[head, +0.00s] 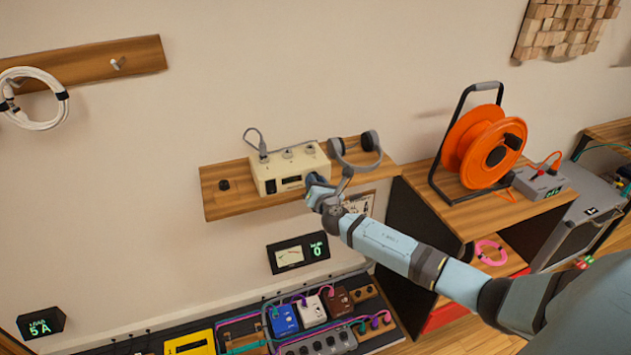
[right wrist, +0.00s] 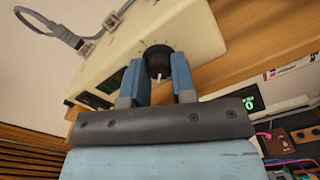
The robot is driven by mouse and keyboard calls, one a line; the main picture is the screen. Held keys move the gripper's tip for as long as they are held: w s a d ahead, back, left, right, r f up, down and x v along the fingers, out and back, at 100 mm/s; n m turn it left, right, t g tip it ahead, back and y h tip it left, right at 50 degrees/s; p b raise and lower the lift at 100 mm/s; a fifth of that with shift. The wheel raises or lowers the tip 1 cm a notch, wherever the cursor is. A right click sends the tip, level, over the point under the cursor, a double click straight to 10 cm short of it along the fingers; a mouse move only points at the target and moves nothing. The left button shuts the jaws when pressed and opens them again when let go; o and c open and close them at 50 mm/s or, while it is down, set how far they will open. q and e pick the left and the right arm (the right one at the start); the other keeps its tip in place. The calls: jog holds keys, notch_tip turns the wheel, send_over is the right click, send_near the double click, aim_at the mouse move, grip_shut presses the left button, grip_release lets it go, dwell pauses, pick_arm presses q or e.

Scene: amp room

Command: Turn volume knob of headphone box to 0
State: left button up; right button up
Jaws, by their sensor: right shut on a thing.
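The headphone box (head: 290,166) is a cream box on a wooden wall shelf, with jacks on top and a dark display on its front. In the right wrist view the box (right wrist: 185,25) fills the upper middle. Its black volume knob (right wrist: 157,60) has a white pointer mark and sits between the fingers of my right gripper (right wrist: 158,76). The gripper is shut on the knob. In the head view my right gripper (head: 313,185) is at the right end of the box front and hides the knob. My left gripper is not in view.
A small black knob (head: 224,185) is on the shelf (head: 215,203) at left. An orange cable reel (head: 484,150) stands at right.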

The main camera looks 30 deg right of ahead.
dwell(0.4)
jog(key=o, duration=0.9)
jog(key=b+v, duration=0.1)
jog(key=v, duration=1.3)
